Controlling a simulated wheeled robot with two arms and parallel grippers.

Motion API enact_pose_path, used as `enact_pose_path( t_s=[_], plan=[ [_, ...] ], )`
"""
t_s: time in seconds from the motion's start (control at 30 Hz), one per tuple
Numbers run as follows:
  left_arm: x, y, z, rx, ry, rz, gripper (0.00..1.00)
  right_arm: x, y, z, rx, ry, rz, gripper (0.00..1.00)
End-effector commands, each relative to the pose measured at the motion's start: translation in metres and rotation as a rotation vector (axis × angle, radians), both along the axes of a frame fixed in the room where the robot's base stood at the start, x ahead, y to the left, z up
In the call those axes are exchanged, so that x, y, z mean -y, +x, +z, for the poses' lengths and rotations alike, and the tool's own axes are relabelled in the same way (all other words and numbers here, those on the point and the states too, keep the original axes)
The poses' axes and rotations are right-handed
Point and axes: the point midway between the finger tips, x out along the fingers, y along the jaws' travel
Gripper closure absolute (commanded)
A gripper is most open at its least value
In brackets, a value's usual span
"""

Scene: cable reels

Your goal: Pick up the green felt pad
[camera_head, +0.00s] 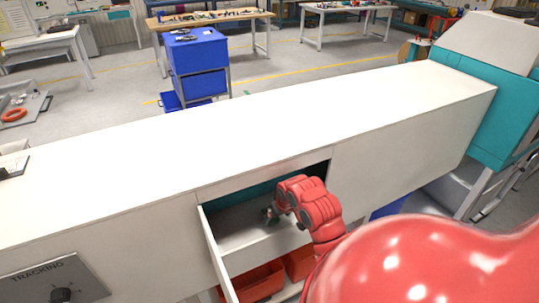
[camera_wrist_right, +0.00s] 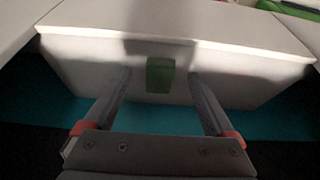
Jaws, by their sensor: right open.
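The green felt pad (camera_wrist_right: 160,76) shows in the right wrist view as a small upright green block against a pale grey surface. My right gripper (camera_wrist_right: 159,74) is open, with one finger on each side of the pad in that view and a gap on both sides. I cannot tell how far beyond the fingertips the pad lies. In the head view my right gripper (camera_head: 269,214) reaches down into the open drawer (camera_head: 211,251) of the white cabinet. The pad cannot be made out there. My left gripper is not in view.
The long white cabinet top (camera_head: 250,120) is bare behind the drawer. Red bins (camera_head: 257,282) sit below the drawer. A panel marked TRACKING (camera_head: 45,285) is at lower left. Teal machinery (camera_head: 490,110) stands at right. A blue drawer unit (camera_head: 197,65) stands farther back.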

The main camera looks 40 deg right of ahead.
Motion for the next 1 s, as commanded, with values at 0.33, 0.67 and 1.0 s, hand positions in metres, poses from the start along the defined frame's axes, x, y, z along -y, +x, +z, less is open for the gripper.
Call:
enact_pose_path(
  t_s=[0.33,0.67,1.0],
  plan=[
    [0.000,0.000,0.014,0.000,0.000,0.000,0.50,0.002,0.012,-0.029,0.001,0.000,0.000,0.10],
    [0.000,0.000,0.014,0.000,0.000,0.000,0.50,0.002,0.012,-0.030,0.003,0.000,-0.001,0.33],
    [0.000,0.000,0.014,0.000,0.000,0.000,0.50,0.002,0.012,-0.030,0.003,0.000,-0.001,0.95]
  ],
)
